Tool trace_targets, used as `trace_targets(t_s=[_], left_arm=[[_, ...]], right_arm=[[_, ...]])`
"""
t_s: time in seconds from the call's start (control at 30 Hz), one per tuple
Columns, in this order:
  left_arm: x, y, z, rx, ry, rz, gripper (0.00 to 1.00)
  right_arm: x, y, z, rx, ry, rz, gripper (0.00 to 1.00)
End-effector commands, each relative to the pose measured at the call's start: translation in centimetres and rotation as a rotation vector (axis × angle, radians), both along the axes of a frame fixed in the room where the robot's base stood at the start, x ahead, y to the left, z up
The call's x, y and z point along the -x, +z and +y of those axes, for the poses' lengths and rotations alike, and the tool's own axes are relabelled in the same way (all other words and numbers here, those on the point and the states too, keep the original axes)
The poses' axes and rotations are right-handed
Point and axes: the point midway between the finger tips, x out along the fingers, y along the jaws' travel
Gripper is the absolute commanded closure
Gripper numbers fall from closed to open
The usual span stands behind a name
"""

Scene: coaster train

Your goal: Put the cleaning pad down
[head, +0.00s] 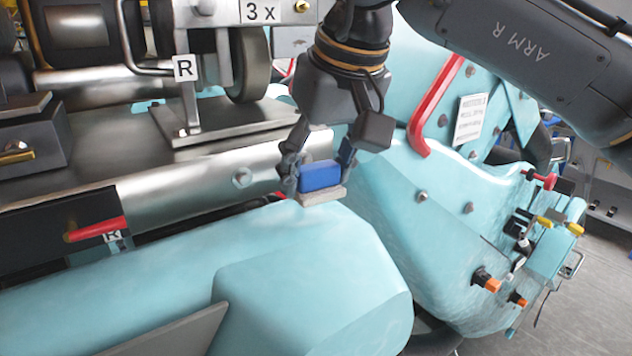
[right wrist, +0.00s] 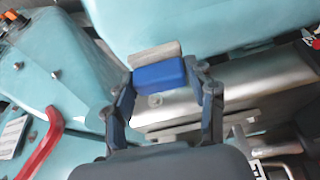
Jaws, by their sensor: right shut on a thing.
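The cleaning pad (head: 320,176) has a blue block on top and a thin grey-beige layer underneath. My right gripper (head: 318,172) is shut on the blue block, with one finger on each side. The pad is at the edge of the light-blue body panel (head: 300,275); I cannot tell whether it touches the panel. In the right wrist view the pad (right wrist: 158,75) sits between the fingertips, its grey layer against the light-blue surface behind. My left gripper is not in view.
A metal rail (head: 215,175) runs behind the pad. A red handle (head: 95,229) marked R lies at left, and a red bar (head: 435,110) stands at right. Levers and knobs (head: 545,220) are on the far right. The front light-blue panel has bare room.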

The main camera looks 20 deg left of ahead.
Motion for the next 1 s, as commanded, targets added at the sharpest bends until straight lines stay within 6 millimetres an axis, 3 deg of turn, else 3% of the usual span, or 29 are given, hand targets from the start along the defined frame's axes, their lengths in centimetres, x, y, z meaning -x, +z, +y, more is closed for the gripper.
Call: trace_targets(t_s=[0.4,0.77,0.8,0.87,1.0], left_arm=[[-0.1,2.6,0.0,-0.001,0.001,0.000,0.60],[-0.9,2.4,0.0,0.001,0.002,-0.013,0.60],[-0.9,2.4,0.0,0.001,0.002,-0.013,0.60],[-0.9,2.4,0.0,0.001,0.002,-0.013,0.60],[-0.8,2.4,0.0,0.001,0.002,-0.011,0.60]], right_arm=[[-0.8,-3.4,0.5,0.000,0.001,0.001,0.74],[-0.8,-4.1,0.5,0.000,0.001,0.000,0.74],[-0.8,-4.0,0.5,0.000,0.001,0.000,0.36],[-0.8,-4.0,0.5,0.000,0.001,0.000,0.24],[-0.8,-4.0,0.5,0.000,0.001,0.000,0.21]])
